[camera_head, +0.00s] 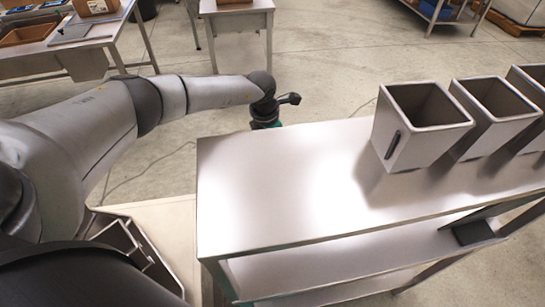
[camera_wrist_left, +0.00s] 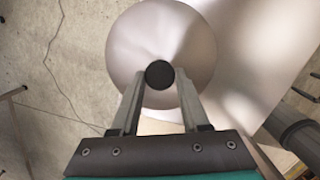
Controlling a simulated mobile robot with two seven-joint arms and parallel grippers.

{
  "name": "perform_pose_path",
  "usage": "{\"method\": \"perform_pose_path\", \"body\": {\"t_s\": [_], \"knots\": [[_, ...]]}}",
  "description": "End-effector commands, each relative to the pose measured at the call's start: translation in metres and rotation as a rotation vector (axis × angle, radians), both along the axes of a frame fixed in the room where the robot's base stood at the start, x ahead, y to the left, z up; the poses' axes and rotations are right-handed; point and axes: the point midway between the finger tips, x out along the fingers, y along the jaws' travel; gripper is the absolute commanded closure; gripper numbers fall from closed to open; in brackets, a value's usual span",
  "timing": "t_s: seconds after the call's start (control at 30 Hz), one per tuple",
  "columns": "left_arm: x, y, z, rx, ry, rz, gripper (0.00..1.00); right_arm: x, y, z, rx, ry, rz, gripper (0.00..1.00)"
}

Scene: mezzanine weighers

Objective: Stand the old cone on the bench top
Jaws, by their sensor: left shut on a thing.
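The cone (camera_wrist_left: 135,45) is pale grey metal, seen from above in the left wrist view as a wide disc with a dark round tip at its centre. My left gripper (camera_wrist_left: 160,80) is shut on that tip. In the head view the left arm reaches to the far left corner of the bench top (camera_head: 290,180), with the wrist just past the far edge. The fingers and the cone are hidden there. In the left wrist view the bench top (camera_wrist_left: 250,65) lies right of the cone, and concrete floor shows to the left. My right gripper is not in view.
Several open square metal bins (camera_head: 405,150) stand in a row on the right of the bench top. Its left and middle are bare. A lower shelf (camera_head: 330,270) runs beneath. Another table (camera_head: 70,50) stands at the far left, and a smaller one (camera_head: 237,8) at the back.

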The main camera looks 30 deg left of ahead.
Motion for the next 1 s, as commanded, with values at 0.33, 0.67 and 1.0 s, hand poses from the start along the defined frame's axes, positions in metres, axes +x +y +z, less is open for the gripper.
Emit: {"method": "perform_pose_path", "body": {"t_s": [0.33,0.67,1.0], "knots": [[0.001,-0.001,-0.033,-0.002,-0.001,0.002,1.00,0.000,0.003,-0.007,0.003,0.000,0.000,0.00],[0.001,0.000,-0.046,-0.003,-0.004,0.001,1.00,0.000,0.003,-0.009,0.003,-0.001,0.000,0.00],[0.001,0.000,-0.050,-0.001,-0.002,0.001,0.43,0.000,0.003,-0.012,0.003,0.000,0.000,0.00]]}}
